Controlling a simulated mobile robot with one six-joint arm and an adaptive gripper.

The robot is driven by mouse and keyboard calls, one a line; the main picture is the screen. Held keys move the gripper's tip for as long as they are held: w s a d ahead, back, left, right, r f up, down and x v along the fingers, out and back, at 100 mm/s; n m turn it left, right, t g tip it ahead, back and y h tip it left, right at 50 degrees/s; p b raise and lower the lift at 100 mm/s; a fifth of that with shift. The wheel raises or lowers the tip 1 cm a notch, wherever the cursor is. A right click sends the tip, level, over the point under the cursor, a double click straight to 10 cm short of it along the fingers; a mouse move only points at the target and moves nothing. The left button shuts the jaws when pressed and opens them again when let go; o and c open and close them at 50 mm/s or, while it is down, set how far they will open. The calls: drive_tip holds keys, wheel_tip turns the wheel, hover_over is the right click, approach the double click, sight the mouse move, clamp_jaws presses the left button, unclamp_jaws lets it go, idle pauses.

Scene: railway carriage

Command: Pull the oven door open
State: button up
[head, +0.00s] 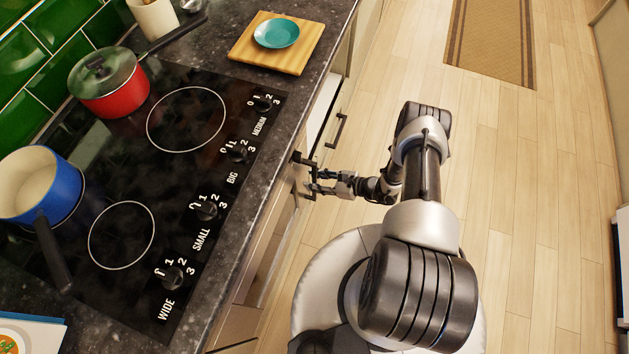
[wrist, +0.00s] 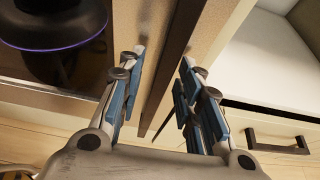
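The oven front (head: 272,243) shows as a narrow, steeply seen strip under the cooktop's edge in the head view. My gripper (head: 312,178) is at the counter front, near the right end of the cooktop. In the wrist view my gripper (wrist: 163,62) is open, with its two blue-padded fingers apart. A long dark bar (wrist: 178,45), apparently the oven handle, runs between the fingers. I cannot tell whether either finger touches it. A pale-framed dark glass panel (wrist: 30,68) is at left and looks like the oven door. How far the door stands open is unclear.
A pale unit with a dark handle (wrist: 278,142) is right of my gripper; a handle also shows in the head view (head: 337,130). A blue pan (head: 45,185) and red pot (head: 110,88) stand on the cooktop (head: 170,165). The wooden floor (head: 510,190) is clear at right.

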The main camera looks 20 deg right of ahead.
drive_tip(key=shift+w+a+f, duration=0.1)
drive_tip(key=shift+a, duration=0.05)
clamp_jaws()
idle(0.4)
idle(0.4)
